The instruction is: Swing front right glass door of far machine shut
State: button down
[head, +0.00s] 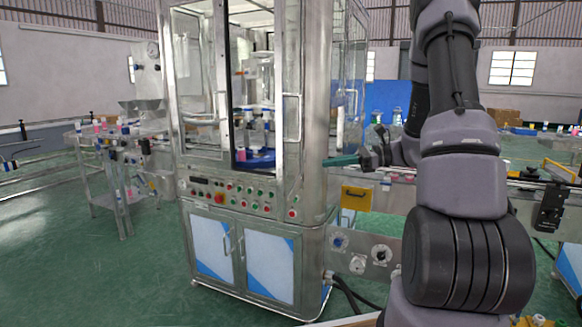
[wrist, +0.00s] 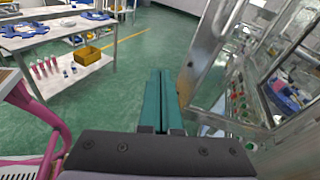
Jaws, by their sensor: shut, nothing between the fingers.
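The machine is a tall steel cabinet with glass upper doors, left of centre in the head view. Its front right glass door (head: 291,118) has a metal frame and an upright handle. A dark upright gap shows at the left of this door; how far it stands open is hard to tell. In the wrist view, a steel-framed glass panel (wrist: 222,60) stands close on the right of my fingers; it seems to be this door. My gripper (head: 328,162) has teal fingers, shut and empty, pointing left at the cabinet's right front corner. The fingers also show in the wrist view (wrist: 160,75). Contact is unclear.
A button panel (head: 240,196) runs below the doors. A yellow box (head: 356,198) hangs beside the cabinet, near a conveyor on the right. In the wrist view, a white table (wrist: 60,38) stands at left, with open green floor (wrist: 130,75) between.

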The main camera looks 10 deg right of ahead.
jog(key=w+d+f+m+t, duration=0.3)
jog(key=w+d, duration=0.1)
send_near(284, 166)
jog(key=shift+y, duration=0.4)
jog(key=x, duration=0.6)
jog(key=shift+w+a+f, duration=0.2)
jog(key=shift+a+f, duration=0.05)
jog(key=shift+a, duration=0.1)
